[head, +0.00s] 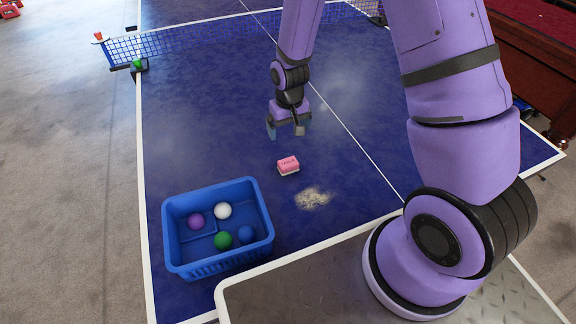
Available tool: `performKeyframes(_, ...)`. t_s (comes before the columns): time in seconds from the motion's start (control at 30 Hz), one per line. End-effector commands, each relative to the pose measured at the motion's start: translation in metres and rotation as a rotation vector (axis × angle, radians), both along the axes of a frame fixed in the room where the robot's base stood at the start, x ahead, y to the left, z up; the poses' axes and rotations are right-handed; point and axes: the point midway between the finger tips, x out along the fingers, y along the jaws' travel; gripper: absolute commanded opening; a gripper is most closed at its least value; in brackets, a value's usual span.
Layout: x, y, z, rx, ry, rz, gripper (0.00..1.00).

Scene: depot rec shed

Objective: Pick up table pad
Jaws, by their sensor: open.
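The table pad is a small pink block with a pale base (288,165). It lies on the blue table tennis table (185,120), right of the blue basket and in front of my gripper. My gripper (288,130) is open and empty. It hangs above the table, apart from the pad and a little farther back. The pad is in full view, with dark lettering on its top that is too small to read surely.
A blue basket (218,265) holding several balls stands at the near left. A pale, dusty patch (313,197) lies right of the pad. The net (190,40) crosses the table at the back, with a green ball (138,63) near its left post.

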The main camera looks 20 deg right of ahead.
Motion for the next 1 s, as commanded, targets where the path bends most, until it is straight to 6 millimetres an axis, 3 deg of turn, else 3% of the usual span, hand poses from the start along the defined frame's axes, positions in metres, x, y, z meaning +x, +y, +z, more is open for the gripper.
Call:
performKeyframes(0.1,-0.002,0.003,-0.029,-0.002,0.023,0.002,0.98)
performKeyframes(0.6,-0.004,0.005,-0.09,-0.002,0.037,0.002,0.98)
performKeyframes(1.0,-0.005,0.004,-0.12,-0.003,0.038,0.002,0.98)
